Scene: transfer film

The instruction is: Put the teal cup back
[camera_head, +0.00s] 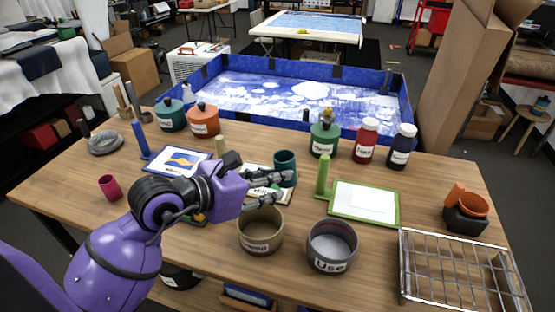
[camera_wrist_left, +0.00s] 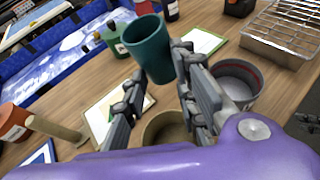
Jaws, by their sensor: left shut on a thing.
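The teal cup (camera_head: 285,168) is at the fingertips of my left gripper (camera_head: 279,186), above the middle of the table. In the left wrist view the teal cup (camera_wrist_left: 148,48) is tilted between the two finger ends of my left gripper (camera_wrist_left: 157,75), which is shut on it. A tan pot (camera_head: 261,231) with a partly hidden label stands just below and in front of the fingers. A grey pot labelled "Use" (camera_head: 331,247) stands to its right. My right gripper is not in view.
A green-framed board (camera_head: 364,202) lies right of the cup. A wire rack (camera_head: 455,264) and an orange cup on a black block (camera_head: 466,201) are at the right. Labelled bottles, including a red one (camera_head: 365,141), and lidded pots (camera_head: 204,120) line the back.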

